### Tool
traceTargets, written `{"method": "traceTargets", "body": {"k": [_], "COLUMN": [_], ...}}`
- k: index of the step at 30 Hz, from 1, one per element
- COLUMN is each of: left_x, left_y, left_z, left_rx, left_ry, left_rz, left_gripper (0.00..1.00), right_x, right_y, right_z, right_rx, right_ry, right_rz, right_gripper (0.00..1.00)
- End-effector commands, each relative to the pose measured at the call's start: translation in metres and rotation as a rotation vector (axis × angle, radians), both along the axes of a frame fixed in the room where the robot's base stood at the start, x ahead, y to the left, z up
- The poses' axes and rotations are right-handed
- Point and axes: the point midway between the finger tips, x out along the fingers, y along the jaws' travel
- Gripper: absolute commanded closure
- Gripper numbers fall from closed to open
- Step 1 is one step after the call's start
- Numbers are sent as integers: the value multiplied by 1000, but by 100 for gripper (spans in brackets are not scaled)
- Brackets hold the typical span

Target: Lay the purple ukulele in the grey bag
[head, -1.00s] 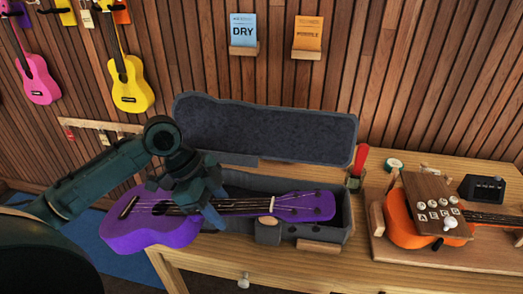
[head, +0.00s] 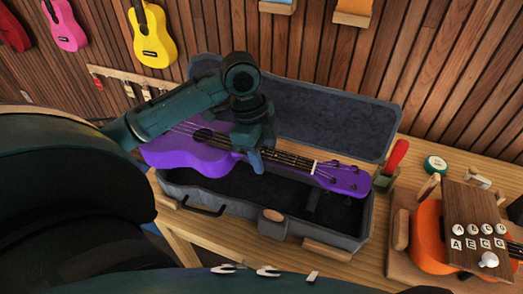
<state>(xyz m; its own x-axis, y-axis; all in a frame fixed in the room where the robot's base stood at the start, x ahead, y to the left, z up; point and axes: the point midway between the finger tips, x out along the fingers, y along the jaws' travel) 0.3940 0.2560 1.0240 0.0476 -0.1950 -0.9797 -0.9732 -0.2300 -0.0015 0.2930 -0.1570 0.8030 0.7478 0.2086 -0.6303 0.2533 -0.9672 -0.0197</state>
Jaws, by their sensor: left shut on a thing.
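The purple ukulele (head: 198,154) is held above the open grey bag (head: 345,233), its body to the left and its headstock to the right. My left gripper (head: 256,158) is shut on the ukulele around its neck near the body. The bag's lid (head: 335,118) stands raised behind it, and its dark inside shows below the ukulele. The gripper and arm hide part of the ukulele and lid. My right gripper is not in view.
An orange ukulele (head: 427,232) lies on a wooden stand at the right, under a block with lettered knobs (head: 482,222). A red-handled tool (head: 395,157) and a green roll (head: 434,165) are close to the bag's right end. Ukuleles hang on the back wall.

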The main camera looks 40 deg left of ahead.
Motion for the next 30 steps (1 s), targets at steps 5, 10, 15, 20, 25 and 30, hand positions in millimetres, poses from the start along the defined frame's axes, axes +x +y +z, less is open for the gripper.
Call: {"method": "traceTargets", "body": {"k": [5,10,15,20,25,30], "left_x": [9,17,26,34,38,37], "left_y": [2,4,6,8,9,9], "left_z": [-11,-21,-31,-41,-45,-45], "left_rx": [0,-1,-1,0,-1,0], "left_ry": [1,0,1,0,-1,-1], "left_rz": [1,1,0,1,-1,-1], "left_gripper": [100,100,100,100,100,100], "right_x": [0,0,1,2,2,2], "right_y": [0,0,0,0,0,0], "right_z": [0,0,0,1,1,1], "right_rx": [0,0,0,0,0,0], "right_ry": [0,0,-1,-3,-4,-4], "right_rz": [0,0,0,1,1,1], "right_gripper": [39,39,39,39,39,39]}}
